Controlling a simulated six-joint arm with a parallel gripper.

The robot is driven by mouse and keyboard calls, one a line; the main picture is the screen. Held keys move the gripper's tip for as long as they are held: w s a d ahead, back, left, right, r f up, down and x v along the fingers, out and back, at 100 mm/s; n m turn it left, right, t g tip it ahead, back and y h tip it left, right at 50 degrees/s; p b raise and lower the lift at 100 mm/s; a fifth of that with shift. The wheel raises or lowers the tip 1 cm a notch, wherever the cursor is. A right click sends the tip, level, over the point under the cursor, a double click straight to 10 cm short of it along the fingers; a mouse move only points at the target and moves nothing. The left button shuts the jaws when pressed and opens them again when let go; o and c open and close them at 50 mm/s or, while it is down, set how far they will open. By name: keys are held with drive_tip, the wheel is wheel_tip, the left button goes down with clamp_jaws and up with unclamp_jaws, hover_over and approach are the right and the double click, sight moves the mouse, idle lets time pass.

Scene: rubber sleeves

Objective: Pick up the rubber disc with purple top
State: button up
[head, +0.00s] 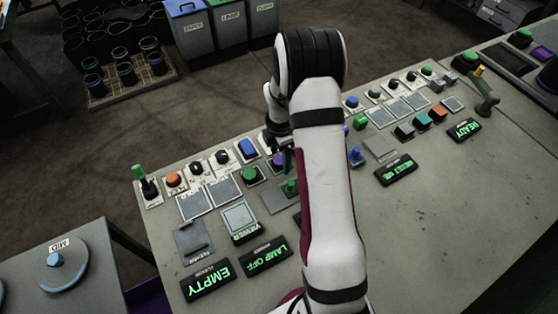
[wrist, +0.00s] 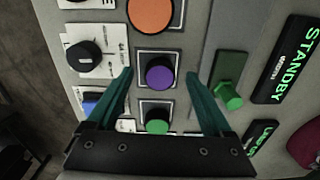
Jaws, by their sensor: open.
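The rubber disc with purple top (wrist: 160,74) sits on a dark square plate with a pale border, in the middle of the wrist view. In the head view, it shows in part (head: 278,160) beside my arm. My gripper (wrist: 160,80) is open and empty, with one teal finger to either side of the disc in the picture. I cannot tell the height of the fingertips above it. In the head view, my gripper (head: 284,152) is mostly hidden by my arm.
In the wrist view, an orange disc (wrist: 151,12) is above the purple one and a green disc (wrist: 157,122) below. A black knob (wrist: 84,56) is left; a green lever (wrist: 229,96) and STANDBY display (wrist: 286,58) are right. Another purple top (head: 347,129) shows beyond my arm.

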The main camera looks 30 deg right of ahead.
drive_tip(key=shift+f, duration=0.55)
clamp_jaws()
drive_tip(key=shift+r, duration=0.1)
